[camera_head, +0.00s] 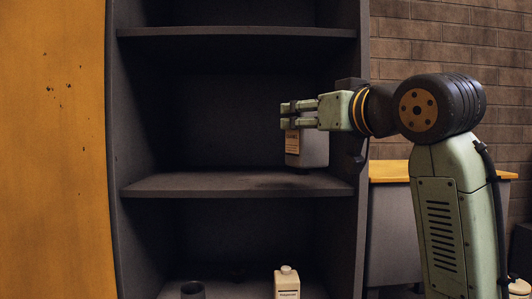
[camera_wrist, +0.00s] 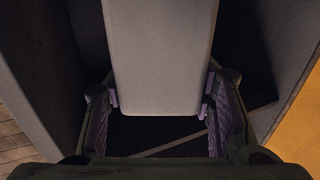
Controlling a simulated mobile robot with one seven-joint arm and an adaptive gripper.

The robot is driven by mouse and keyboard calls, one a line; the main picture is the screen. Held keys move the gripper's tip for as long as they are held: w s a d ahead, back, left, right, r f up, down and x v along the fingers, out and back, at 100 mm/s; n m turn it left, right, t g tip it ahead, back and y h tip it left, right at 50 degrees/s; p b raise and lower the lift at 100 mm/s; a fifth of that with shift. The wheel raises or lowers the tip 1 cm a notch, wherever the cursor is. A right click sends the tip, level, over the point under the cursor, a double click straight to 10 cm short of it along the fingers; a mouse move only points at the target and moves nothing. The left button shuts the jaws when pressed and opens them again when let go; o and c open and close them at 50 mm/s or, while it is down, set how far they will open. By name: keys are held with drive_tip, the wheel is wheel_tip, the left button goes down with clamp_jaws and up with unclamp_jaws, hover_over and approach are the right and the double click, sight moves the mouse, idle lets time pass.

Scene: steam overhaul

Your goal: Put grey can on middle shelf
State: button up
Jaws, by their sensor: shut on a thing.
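In the wrist view the grey can (camera_wrist: 160,55) fills the upper middle, between the purple-padded fingers (camera_wrist: 161,105).
The dark shelf unit has an upper shelf (camera_head: 235,31) above. Below stand a white bottle (camera_head: 287,284) and a dark cup (camera_head: 193,290). The left and centre of the middle shelf are clear. The unit's right side wall (camera_head: 350,220) is close to my arm.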

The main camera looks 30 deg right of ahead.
drive_tip(key=w+d+f+p, duration=0.1)
drive_tip(key=w+d, duration=0.1)
drive_tip(key=w, duration=0.2)
drive_tip(key=w+d+f+p, duration=0.1)
drive_tip(key=w+f+p, duration=0.1)
drive_tip(key=w, duration=0.2)
drive_tip(key=w+d+f+p, duration=0.1)
drive_tip(key=w+d+p, duration=0.1)
drive_tip(key=w, duration=0.2)
drive_tip(key=shift+w+d+f, duration=0.1)
drive_tip(key=shift+d+f, duration=0.1)
drive_tip(key=shift+d, duration=0.1)
drive_tip(key=shift+a+f, duration=0.15)
drive_tip(key=shift+f, duration=0.05)
drive_tip(key=shift+f, duration=0.1)
drive_tip(key=shift+f, duration=0.1)
drive_tip(key=o, duration=1.6)
drive_tip(key=shift+c, duration=0.2)
